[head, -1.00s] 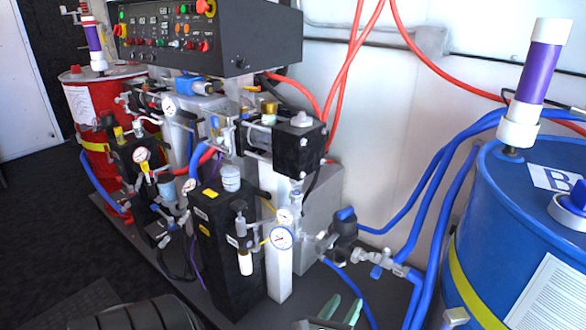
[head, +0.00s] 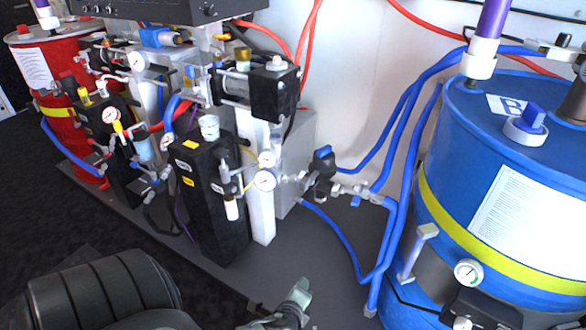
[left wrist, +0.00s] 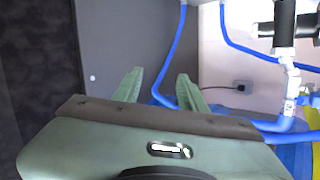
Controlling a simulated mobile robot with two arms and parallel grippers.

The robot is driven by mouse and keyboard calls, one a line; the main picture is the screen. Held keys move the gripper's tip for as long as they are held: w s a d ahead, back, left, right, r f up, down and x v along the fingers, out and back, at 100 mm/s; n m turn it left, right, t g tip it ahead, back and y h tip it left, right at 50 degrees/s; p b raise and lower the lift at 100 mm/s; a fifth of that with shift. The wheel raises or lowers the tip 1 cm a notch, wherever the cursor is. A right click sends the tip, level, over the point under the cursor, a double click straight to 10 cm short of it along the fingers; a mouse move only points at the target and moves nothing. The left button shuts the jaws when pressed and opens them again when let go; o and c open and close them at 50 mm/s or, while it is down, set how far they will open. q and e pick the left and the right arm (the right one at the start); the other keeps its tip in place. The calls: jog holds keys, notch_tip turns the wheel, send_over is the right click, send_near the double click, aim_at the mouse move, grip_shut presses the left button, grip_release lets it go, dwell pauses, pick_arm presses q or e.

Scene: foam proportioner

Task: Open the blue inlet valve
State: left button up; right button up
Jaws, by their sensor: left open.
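A silver inlet fitting with a small blue handle (head: 356,201) sits on the blue hose line, left of the blue drum (head: 450,135). A black valve body with a blue top (head: 322,155) joins it on the left. My left gripper (head: 296,298) has pale green fingers and is low in the head view, below and left of the fitting, apart from it. In the left wrist view the left gripper (left wrist: 160,85) is open with nothing between its fingers. The black valve body (left wrist: 285,22) and silver pipe (left wrist: 290,78) show there at upper right. My right gripper is not in view.
Blue hoses (head: 340,240) loop near the floor plate beside the drum. The black pump block (head: 205,190) with gauges stands left of the fitting. A gauge (head: 468,272) and black box are at lower right. Bare dark plate lies between pump block and hoses.

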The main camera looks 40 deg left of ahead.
pick_arm(q)
jog(key=shift+s+d+f+n, duration=0.1)
jog(key=shift+s+f+n, duration=0.2)
jog(key=shift+s, duration=0.05)
